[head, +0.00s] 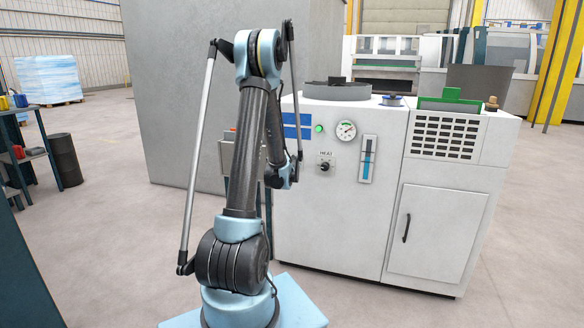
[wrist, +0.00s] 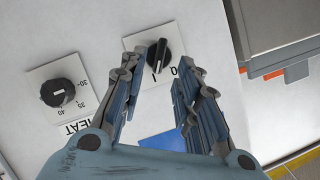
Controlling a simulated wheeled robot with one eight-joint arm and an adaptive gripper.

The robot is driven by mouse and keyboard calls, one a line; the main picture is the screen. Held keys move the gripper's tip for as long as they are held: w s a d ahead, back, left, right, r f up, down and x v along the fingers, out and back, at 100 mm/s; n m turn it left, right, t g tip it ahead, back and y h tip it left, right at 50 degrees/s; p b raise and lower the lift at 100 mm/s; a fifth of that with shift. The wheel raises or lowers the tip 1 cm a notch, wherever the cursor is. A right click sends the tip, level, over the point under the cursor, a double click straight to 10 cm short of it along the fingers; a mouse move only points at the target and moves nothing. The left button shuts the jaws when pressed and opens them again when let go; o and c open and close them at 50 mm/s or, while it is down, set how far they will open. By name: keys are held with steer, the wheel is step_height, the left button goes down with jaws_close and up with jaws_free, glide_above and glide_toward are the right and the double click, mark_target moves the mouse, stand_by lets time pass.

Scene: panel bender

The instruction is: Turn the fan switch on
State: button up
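In the wrist view, a black rotary switch (wrist: 159,55) sits on a white plate marked with small characters. No fan label is readable, and I cannot tell which mark its pale pointer line indicates. My gripper (wrist: 160,73) is open, its two fingers spread on either side of the lower part of this switch. I see no clear contact. A second black knob (wrist: 57,93), on a plate marked HEAT with numbers, lies to the left, outside the fingers. In the head view, the HEAT knob (head: 325,167) shows on the white cabinet's front. The rotary switch and fingertips are hidden behind my arm there.
The white cabinet (head: 345,225) carries a round gauge (head: 346,130), a green lamp (head: 319,128), a blue level gauge (head: 367,158) and a door (head: 436,230). A grey box with orange trim (wrist: 275,45) stands right in the wrist view.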

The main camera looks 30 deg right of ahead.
steer(key=v, duration=0.6)
steer(key=shift+s+a, duration=0.25)
steer(key=shift+r, duration=0.15)
steer(key=s+a+r+n+g+y, duration=0.1)
steer(key=s+a+r+n+y, duration=0.2)
steer(key=a, duration=1.2)
steer(key=s+a+n+g+y, duration=0.2)
steer(key=s+a+n+y, duration=0.15)
steer(key=a, duration=1.15)
steer(key=s+a+f+n+g, duration=0.1)
steer(key=s+a+n+g, duration=0.1)
steer(key=s+a, duration=0.3)
steer(key=s+a+f+n+g+y, duration=0.1)
steer(key=s+a, duration=0.4)
steer(key=s, duration=0.7)
steer(key=s+a+f+n+g+y, duration=0.1)
steer(key=s+a+f+n+g, duration=0.2)
steer(key=s, duration=0.6)
steer(key=shift+s+a+f+n, duration=0.2)
steer(key=shift+a+n, duration=0.65)
steer(key=shift+a, duration=0.4)
steer(key=shift+w, duration=0.1)
